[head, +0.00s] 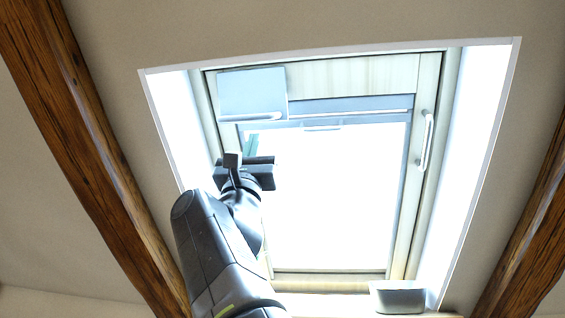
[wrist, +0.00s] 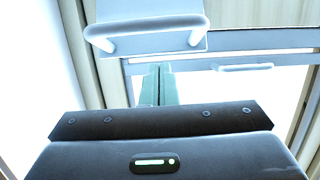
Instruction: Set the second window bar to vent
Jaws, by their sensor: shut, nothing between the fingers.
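A roof window (head: 400,200) is set in the sloped ceiling. A pale plate (head: 252,88) at its upper left carries a horizontal bar (head: 250,117); in the wrist view this bar (wrist: 146,27) runs across above the fingers. A slim vertical handle (head: 425,141) is on the right side of the frame. A small horizontal handle (head: 322,128) is at the top of the pane. Which one is the second bar cannot be told. My gripper (head: 251,143) is shut and empty, its green fingers (wrist: 159,75) upright just below the plate's bar, seemingly apart from it.
Dark wooden beams (head: 75,120) run down both sides, with the right beam (head: 530,230) farther from my arm. A grey box-like thing (head: 398,298) sits at the window's lower right. The space before the pane's middle and right is clear.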

